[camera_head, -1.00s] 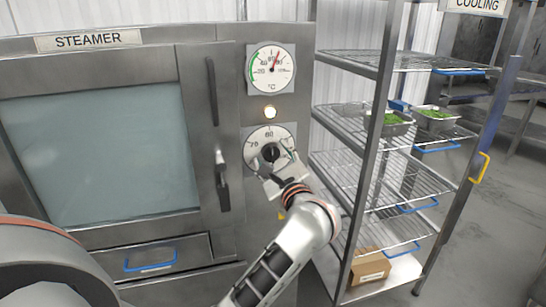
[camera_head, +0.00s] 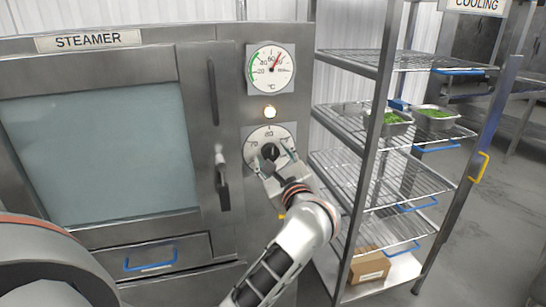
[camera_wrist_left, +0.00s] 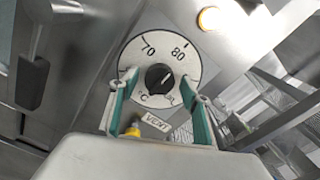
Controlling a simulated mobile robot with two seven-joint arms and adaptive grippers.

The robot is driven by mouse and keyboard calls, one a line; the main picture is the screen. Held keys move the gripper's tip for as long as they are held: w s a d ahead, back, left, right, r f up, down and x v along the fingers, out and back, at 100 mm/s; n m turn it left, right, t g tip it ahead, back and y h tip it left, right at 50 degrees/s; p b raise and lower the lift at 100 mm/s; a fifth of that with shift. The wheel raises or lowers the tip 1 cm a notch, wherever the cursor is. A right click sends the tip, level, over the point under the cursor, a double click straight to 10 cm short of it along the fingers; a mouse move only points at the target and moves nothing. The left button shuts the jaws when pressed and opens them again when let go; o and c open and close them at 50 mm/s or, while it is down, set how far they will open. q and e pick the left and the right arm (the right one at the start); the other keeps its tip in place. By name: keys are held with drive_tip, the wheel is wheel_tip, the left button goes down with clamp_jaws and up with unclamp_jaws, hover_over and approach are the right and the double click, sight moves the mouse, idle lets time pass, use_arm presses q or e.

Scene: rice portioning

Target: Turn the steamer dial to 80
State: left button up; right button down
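The steamer dial is a round white plate (camera_head: 250,134) with a black knob (camera_head: 270,152) at its middle, on the steamer's right-hand panel. In the left wrist view the black knob (camera_wrist_left: 159,78) has a pale pointer mark, and 70 and 80 read on the plate (camera_wrist_left: 132,57) above it. My left gripper (camera_head: 271,155) is at the dial. Its green-lined fingers are spread on either side of the knob, with visible gaps between them and it; in the wrist view the gripper (camera_wrist_left: 158,84) straddles it. My right gripper is not in view.
A temperature gauge (camera_head: 270,69) and a lit lamp (camera_head: 269,112) sit above the dial. The steamer door handle (camera_head: 222,180) is just left of it. A wire rack (camera_head: 375,130) with trays of green food stands close on the right. A VENT label (camera_wrist_left: 156,122) lies below the dial.

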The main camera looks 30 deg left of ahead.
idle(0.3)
use_arm(q)
drive_tip(key=v, duration=0.7)
drive_tip(key=shift+s+d, duration=0.15)
drive_tip(key=shift+s, duration=0.05)
idle(0.3)
